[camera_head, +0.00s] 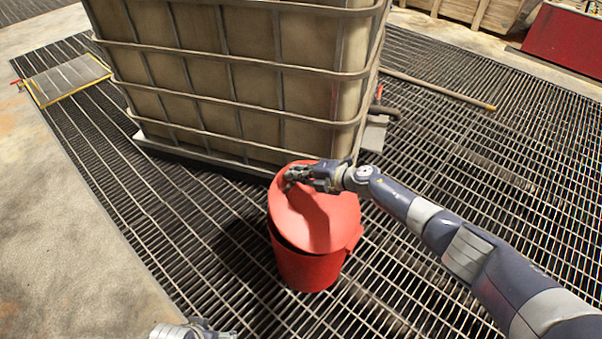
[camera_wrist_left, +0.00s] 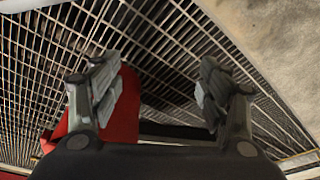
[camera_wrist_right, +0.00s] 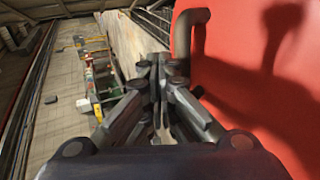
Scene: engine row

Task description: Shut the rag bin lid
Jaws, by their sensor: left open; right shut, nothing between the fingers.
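The red rag bin (camera_head: 305,268) stands on the grating, close against the caged tank. Its round red lid (camera_head: 325,215) lies over the mouth at a tilt, with a dark gap at the near left rim. My right gripper (camera_head: 290,178) is at the lid's far left part; contact is unclear. In the right wrist view its fingers (camera_wrist_right: 160,70) are shut and empty, beside a curved reddish bar (camera_wrist_right: 188,35) and the lid's red face (camera_wrist_right: 250,90). My left gripper (camera_wrist_left: 157,82) is open and empty in the left wrist view, with part of a red object (camera_wrist_left: 125,115) behind one finger.
The large caged tank (camera_head: 240,80) blocks the space behind the bin. A pipe (camera_head: 440,88) lies on the grating at the right. A yellow-edged plate (camera_head: 68,80) lies at the far left. Open grating (camera_head: 180,240) is clear left of the bin.

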